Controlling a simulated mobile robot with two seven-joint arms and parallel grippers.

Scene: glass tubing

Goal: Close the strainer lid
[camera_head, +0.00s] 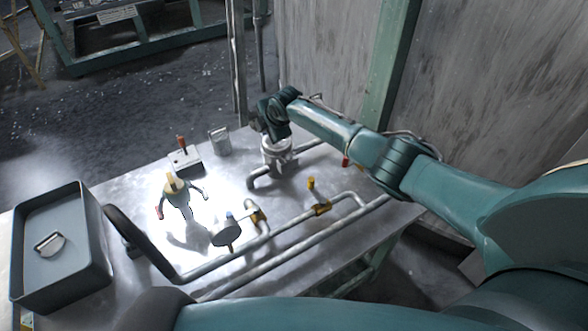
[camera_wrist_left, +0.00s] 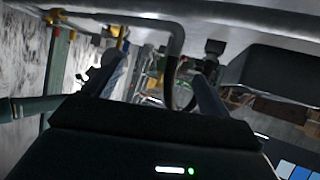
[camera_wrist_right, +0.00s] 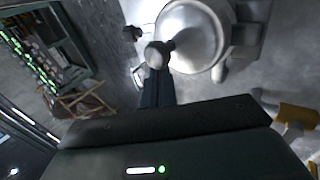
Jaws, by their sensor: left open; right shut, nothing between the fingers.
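The strainer (camera_head: 278,158) is a short metal cylinder on the pipework at the back right of the bench. Its round grey top (camera_wrist_right: 197,36) fills the upper middle of the right wrist view. A small rounded knob (camera_wrist_right: 158,54) sticks out at its near edge. My right gripper (camera_head: 273,128) is over the strainer; its shut, empty fingers (camera_wrist_right: 157,82) end at the knob, seemingly touching it. I cannot tell whether the lid sits fully flush. My left gripper (camera_wrist_left: 155,88) is open and empty, with pipes beyond it; its fingers are outside the head view.
Pipes with yellow fittings (camera_head: 320,208) cross the bench front. A grey open bin (camera_head: 103,235) stands at the left. A wall panel rises behind the right arm.

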